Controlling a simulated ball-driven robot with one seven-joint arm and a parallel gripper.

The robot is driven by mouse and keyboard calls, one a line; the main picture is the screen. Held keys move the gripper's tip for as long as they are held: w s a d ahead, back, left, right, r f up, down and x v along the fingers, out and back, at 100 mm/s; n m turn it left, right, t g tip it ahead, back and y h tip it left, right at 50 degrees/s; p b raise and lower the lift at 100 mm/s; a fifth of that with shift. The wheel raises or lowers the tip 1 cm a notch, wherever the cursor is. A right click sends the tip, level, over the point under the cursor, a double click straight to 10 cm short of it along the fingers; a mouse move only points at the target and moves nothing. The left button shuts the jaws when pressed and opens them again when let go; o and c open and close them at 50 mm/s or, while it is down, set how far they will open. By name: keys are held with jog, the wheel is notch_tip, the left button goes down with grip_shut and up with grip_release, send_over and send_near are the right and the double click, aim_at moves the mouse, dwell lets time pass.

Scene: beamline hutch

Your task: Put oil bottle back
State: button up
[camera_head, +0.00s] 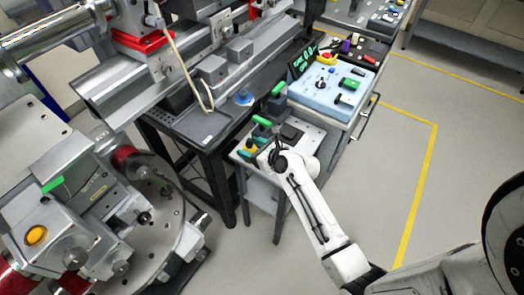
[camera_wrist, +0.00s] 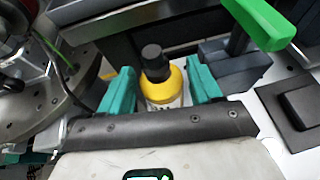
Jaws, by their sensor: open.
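The oil bottle (camera_wrist: 164,88) is yellow with a black cap and stands upright in the wrist view. It also shows as a small yellow spot in the head view (camera_head: 250,146), largely hidden by my gripper. My gripper (camera_wrist: 161,86) is open, with one teal finger on each side of the bottle. I cannot tell whether either finger touches it. The bottle's lower part is hidden behind the dark palm edge. In the head view my gripper (camera_head: 252,147) is over the light top of a small stand (camera_head: 308,134).
A green-handled clamp (camera_head: 262,121) stands close by the bottle. A dark square pad (camera_head: 291,133) lies right of it. A blue control panel (camera_head: 333,83) is behind, and a dark bench (camera_head: 190,122) with rail equipment is to the left. Open floor (camera_head: 390,150) lies to the right.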

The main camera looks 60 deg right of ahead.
jog(key=v, duration=1.1)
jog(key=s+a+f+n+g+y, duration=0.25)
jog(key=a+n, duration=0.35)
jog(key=n, duration=0.4)
jog(key=s+a+f+n+g+y, duration=0.1)
jog(key=s+a+n+g, duration=0.25)
jog(key=a+n, duration=0.4)
jog(key=s+r+n+g+h, duration=0.1)
jog(key=s+n+g, duration=0.5)
jog(key=n, duration=1.3)
jog(key=s+h, duration=0.1)
jog(key=s, duration=0.2)
jog(key=shift+s+a+r+g, duration=0.2)
jog(key=shift+s+a+g, duration=0.1)
jog(key=shift+a, duration=0.05)
